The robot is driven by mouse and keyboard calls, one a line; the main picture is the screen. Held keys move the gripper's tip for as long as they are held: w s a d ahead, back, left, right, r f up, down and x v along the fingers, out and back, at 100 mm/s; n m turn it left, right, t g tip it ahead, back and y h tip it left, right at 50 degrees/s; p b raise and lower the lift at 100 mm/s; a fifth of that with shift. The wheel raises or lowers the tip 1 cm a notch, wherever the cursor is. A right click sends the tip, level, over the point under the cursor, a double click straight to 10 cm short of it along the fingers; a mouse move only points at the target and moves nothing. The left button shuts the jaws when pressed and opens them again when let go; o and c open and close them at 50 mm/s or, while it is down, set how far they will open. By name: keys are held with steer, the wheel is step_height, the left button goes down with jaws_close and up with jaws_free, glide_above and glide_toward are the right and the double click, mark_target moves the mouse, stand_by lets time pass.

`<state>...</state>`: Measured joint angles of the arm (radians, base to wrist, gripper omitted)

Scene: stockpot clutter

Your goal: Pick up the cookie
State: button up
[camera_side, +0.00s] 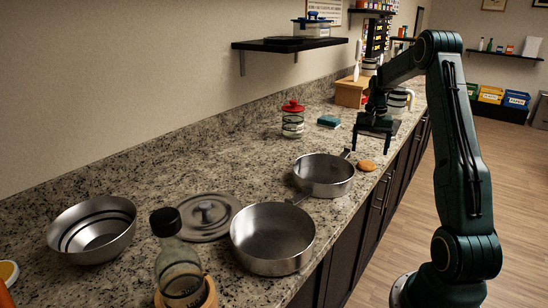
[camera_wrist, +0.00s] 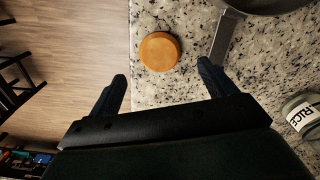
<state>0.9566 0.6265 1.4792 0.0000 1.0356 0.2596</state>
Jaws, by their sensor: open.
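The cookie (camera_side: 366,165) is a small round orange-brown disc lying on the granite counter near its front edge, right of a steel pan. It also shows in the wrist view (camera_wrist: 159,51), at the upper middle, with nothing covering it. My gripper (camera_side: 371,149) hangs above the counter close to the cookie with its fingers pointing down. In the wrist view its two fingers (camera_wrist: 163,80) are spread wide and empty, and the cookie appears just beyond the fingertips, between their lines.
A steel pan (camera_side: 323,178) stands beside the cookie, and its handle (camera_wrist: 225,38) lies near the right finger. A red-lidded jar (camera_side: 292,121), a teal block (camera_side: 328,121) and a second pan (camera_side: 272,239) are on the counter. The counter edge drops to the floor (camera_wrist: 60,60).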

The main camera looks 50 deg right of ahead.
mark_target(367, 163)
steer(key=shift+f, duration=2.6)
steer(key=c, duration=1)
steer(key=shift+c, duration=0.3)
steer(key=shift+r, duration=0.15)
step_height(367, 163, up, 20)
